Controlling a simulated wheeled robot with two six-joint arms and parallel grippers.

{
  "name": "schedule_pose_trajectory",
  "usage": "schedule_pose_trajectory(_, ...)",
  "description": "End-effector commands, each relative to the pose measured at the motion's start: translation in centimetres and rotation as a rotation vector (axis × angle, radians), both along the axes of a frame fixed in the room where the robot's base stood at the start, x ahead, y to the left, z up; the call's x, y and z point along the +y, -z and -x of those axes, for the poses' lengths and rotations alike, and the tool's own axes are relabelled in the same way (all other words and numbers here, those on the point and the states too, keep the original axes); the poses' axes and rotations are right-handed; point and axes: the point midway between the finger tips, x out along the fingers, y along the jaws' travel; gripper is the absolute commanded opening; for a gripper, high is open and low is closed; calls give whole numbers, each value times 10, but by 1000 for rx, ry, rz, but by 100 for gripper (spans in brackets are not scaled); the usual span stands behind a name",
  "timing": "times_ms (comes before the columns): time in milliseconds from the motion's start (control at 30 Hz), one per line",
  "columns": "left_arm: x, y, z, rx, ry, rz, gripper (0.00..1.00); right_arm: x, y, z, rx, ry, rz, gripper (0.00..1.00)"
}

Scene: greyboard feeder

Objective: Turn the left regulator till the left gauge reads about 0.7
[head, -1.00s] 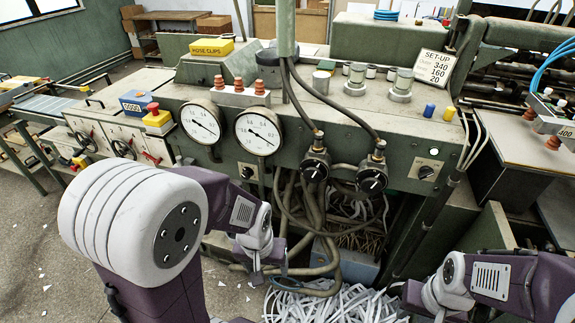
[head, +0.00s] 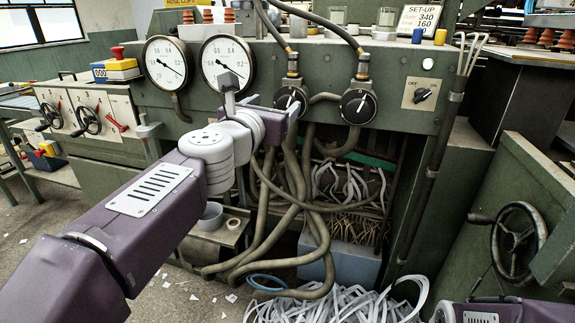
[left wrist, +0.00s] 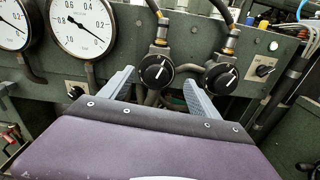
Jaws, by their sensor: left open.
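The left regulator (head: 290,100) is a black round knob with a white mark, below a brass fitting and hose. It also shows in the left wrist view (left wrist: 155,71), between my two grey fingers. My left gripper (left wrist: 158,80) is open around the knob's sides; I cannot tell whether the fingers touch it. In the head view my left gripper (head: 262,96) partly covers the knob. The left gauge (head: 166,62) is a white dial whose needle points down-right, seemingly between 0.8 and 1. My right gripper is out of view.
The right regulator (head: 357,105) sits close beside the left one. The right gauge (head: 228,62) has its needle down-right too. A rotary switch (head: 422,95) is further right. Hoses (head: 265,205) hang below the regulators. A handwheel (head: 518,240) stands at the right.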

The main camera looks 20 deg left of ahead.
Motion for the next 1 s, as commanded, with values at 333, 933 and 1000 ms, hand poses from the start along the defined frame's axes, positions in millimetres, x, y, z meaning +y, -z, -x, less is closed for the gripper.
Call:
schedule_pose_trajectory(333, 1, 37, 6, -18, -2, -5, 71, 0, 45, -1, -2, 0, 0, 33)
schedule_pose_trajectory(933, -2, 38, -83, -15, -2, -6, 71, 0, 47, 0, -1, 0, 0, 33)
schedule_pose_trajectory(1000, -2, 38, -85, -16, -1, -7, 71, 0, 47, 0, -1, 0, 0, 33)
